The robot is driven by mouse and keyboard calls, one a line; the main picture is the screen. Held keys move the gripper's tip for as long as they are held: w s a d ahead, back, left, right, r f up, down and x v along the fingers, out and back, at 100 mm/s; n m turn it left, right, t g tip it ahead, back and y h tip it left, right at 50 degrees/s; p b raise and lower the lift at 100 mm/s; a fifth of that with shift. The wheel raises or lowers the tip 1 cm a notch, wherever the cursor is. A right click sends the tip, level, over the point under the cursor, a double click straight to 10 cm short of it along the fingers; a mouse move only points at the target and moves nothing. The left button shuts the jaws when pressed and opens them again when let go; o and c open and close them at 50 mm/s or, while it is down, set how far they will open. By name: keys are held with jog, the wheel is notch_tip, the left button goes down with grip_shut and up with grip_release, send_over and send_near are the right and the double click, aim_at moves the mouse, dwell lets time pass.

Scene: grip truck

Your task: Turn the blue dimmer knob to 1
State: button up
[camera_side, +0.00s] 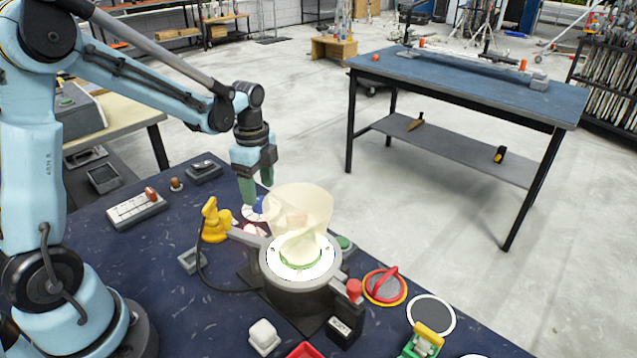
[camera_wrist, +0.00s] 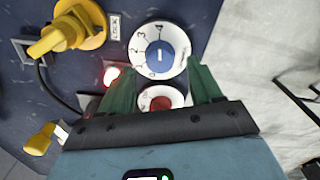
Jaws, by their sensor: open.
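The blue dimmer knob (camera_wrist: 158,57) sits at the middle of a round white dial (camera_wrist: 172,36) with black numerals in the wrist view. A white mark on the knob runs roughly up and down in that view; which numeral it points to is hard to tell. In the side view the knob (camera_side: 259,208) is partly hidden by the gripper and the translucent shade. My gripper (camera_wrist: 160,70) is open and empty, its green fingers apart on either side of the dial's lower part. In the side view my gripper (camera_side: 258,186) is just above the dial.
A red knob (camera_wrist: 160,103) on another white dial lies nearer the gripper's palm. A yellow handle (camera_wrist: 62,38) and a glowing red lamp (camera_wrist: 112,75) are to the left. A translucent shade (camera_side: 298,207) stands close to the gripper. The table edge is just right of the dials.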

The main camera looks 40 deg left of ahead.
aim_at(261, 204)
jog(key=shift+f, duration=1.5)
jog(key=c, duration=1)
jog(key=shift+c, duration=0.2)
